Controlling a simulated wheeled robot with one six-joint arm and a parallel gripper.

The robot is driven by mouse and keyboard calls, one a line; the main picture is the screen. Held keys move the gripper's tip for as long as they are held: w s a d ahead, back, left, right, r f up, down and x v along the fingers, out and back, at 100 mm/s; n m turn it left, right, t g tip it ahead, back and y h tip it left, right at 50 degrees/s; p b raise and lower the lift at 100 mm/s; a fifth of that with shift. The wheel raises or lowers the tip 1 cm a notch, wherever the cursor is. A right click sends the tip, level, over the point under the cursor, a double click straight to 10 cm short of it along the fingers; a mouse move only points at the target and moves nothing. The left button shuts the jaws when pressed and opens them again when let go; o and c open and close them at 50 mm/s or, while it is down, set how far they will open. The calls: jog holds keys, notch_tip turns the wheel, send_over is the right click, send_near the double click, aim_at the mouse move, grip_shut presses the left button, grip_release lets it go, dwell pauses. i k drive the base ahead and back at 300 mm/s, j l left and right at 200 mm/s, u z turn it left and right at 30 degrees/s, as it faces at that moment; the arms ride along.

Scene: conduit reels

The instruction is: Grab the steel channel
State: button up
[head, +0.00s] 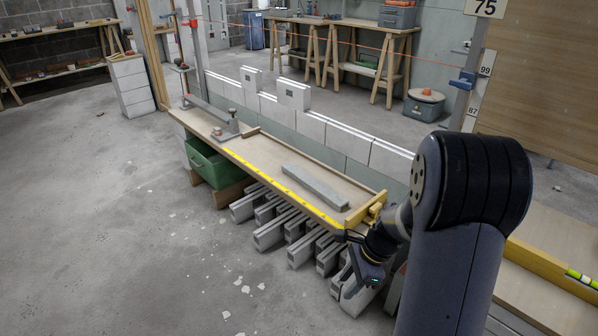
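A grey bar (315,187), which looks like the steel channel, lies flat on the narrow wooden bench (262,158), towards its near right end. Its profile is too small to make out. My gripper (362,282) hangs off the bench's near right corner, lower right of the bar and apart from it, in front of the grey blocks. My arm hides part of the area behind it. The fingers are small and dark, and I cannot tell whether they are open.
A yellow measuring strip (285,187) runs along the bench's front edge, with a yellow wooden piece (366,208) at its right end. A low block wall (326,134) stands behind. A green crate (208,163) and several grey blocks (272,232) sit below.

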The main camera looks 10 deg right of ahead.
aim_at(334, 199)
jog(key=i+j, duration=0.25)
jog(key=i, duration=0.15)
jog(key=i+j, duration=0.2)
jog(key=i, duration=0.2)
jog(key=i+j, duration=0.25)
jog(key=i, duration=0.2)
jog(key=i+j, duration=0.25)
jog(key=i, duration=0.15)
jog(key=i+j+z, duration=0.3)
jog(key=z, duration=0.15)
jog(key=i+j+z, duration=0.5)
jog(key=z, duration=0.9)
jog(key=k+l, duration=0.05)
jog(key=l, duration=0.05)
